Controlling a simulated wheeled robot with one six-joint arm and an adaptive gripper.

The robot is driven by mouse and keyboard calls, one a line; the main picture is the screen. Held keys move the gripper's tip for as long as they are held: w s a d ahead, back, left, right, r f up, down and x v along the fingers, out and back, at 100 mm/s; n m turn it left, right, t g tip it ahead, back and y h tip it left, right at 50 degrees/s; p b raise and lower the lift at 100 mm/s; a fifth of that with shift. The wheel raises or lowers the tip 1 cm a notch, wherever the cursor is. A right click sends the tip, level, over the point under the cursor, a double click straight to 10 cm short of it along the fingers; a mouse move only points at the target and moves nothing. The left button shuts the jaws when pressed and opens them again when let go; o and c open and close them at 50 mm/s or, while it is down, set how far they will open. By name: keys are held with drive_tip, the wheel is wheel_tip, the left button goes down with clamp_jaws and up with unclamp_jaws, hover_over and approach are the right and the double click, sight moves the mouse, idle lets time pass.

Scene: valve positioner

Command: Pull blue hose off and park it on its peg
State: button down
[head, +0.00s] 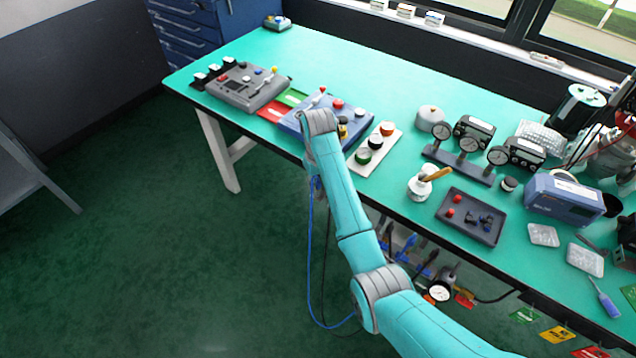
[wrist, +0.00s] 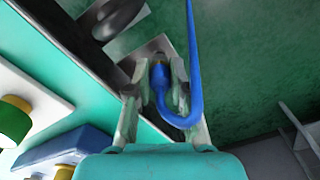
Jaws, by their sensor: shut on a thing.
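In the wrist view my gripper (wrist: 160,75) is shut on the blue hose (wrist: 161,90) at its blue end piece, with one pale finger on each side. The hose bends in a loop beside the right finger and runs up out of the picture. A brass-coloured fitting (wrist: 159,58) shows at the tip of the end piece, in front of a grey metal plate (wrist: 150,47). I cannot tell whether the end is still seated there. In the head view the hose (head: 310,265) hangs in a long loop below the bench edge; my arm hides the gripper. I cannot make out the peg.
The green bench top (head: 330,65) lies above the gripper. A blue panel (head: 292,122) and a pale tray with coloured knobs (head: 388,150) stand near its edge. Tools and a gauge (head: 440,291) hang below the edge further right.

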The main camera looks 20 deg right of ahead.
drive_tip(key=shift+f, duration=0.45)
drive_tip(key=c, duration=1)
unclamp_jaws()
drive_tip(key=shift+o, duration=0.2)
